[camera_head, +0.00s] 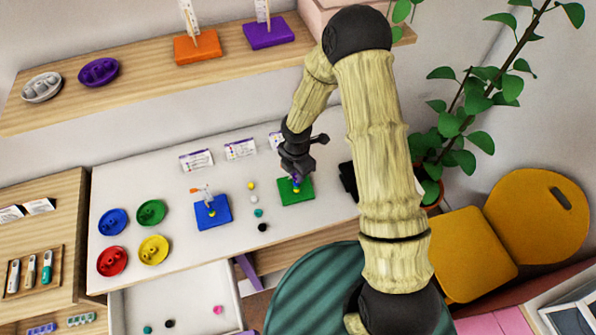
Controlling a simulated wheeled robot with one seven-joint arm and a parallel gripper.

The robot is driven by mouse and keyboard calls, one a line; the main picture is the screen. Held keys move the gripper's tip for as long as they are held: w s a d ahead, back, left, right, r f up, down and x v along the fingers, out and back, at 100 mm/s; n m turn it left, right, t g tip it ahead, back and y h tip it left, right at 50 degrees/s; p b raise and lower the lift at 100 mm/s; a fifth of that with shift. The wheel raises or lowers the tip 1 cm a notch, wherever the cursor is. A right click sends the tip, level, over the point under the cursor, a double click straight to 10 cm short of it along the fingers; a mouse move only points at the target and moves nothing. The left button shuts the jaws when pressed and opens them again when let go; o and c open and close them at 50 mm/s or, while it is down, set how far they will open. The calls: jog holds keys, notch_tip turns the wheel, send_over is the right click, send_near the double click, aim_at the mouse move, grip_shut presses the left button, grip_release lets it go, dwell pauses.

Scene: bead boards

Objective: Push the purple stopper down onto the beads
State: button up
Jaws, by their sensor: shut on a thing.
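The purple stopper (296,178) is small and partly hidden under my gripper. It is above the green board (306,194). A yellow bead (296,189) shows just below the stopper, on the board; whether the two touch is too small to tell. My gripper (297,171) points down over the green board and is shut on the purple stopper. The peg inside the stopper and any lower beads are not clearly visible.
A blue board (213,216) with an orange-topped post stands to the left. Several loose beads, including a black one (263,227), lie between the boards. Blue, green, red and yellow dishes (154,249) stand farther left. A dark object (348,180) stands right of the green board. An open drawer (190,298) is below.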

jog(key=shift+f+b, duration=0.7)
jog(key=shift+f, duration=0.35)
jog(key=o, duration=1)
jog(key=shift+r, duration=0.1)
jog(key=shift+w+r, duration=0.1)
jog(key=shift+r, duration=0.55)
notch_tip(320, 180, up, 16)
jog(key=shift+b, duration=0.8)
